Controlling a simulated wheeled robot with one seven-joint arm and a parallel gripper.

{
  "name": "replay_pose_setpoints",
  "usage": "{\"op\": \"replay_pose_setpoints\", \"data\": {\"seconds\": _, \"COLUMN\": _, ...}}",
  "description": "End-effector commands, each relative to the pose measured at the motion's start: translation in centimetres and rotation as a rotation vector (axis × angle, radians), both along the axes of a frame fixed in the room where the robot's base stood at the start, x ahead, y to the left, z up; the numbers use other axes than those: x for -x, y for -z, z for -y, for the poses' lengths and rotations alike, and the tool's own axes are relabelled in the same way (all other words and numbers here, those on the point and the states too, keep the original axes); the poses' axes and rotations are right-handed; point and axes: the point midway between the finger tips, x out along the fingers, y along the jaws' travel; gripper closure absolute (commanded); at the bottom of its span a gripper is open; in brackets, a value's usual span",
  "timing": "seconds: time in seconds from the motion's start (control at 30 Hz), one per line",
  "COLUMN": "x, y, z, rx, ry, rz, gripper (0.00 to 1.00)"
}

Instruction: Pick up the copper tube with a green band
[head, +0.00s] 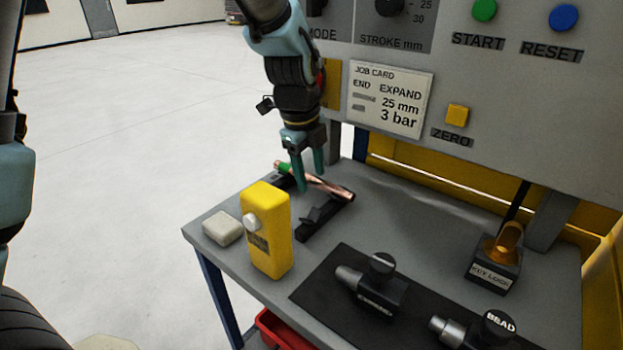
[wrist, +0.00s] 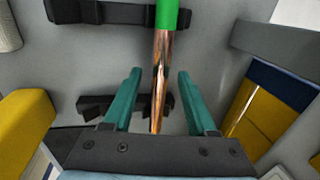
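The copper tube (head: 335,190) lies across two black supports on the grey bench, with its green band (head: 283,167) at the far left end. In the wrist view the tube (wrist: 159,85) runs up the middle, and the green band (wrist: 172,14) is at the top edge. My gripper (head: 311,180) points down over the tube's middle part. In the wrist view my gripper (wrist: 160,73) is open, with one teal finger on each side of the tube and a gap on both sides. I cannot tell how far the fingertips reach down beside it.
A yellow block (head: 267,232) stands in front of the supports (head: 322,217), beside a pale block (head: 222,228). A dark mat (head: 325,290) with black tools lies at the front right. A key lock block (head: 494,268) is at the right. The control panel (head: 540,110) rises behind.

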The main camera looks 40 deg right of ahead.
Motion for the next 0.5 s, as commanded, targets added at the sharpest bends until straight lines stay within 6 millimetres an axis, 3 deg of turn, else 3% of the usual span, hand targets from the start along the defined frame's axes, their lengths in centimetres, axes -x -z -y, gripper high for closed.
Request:
{"op": "replay_pose_setpoints", "data": {"seconds": 0.03, "x": -0.01, "y": -0.01, "z": 0.01, "rx": 0.0, "ry": 0.0, "rz": 0.0, "gripper": 0.49}}
{"op": "replay_pose_setpoints", "data": {"seconds": 0.5, "x": -0.01, "y": -0.04, "z": 0.0, "rx": 0.0, "ry": 0.0, "rz": 0.0, "gripper": 1.0}}
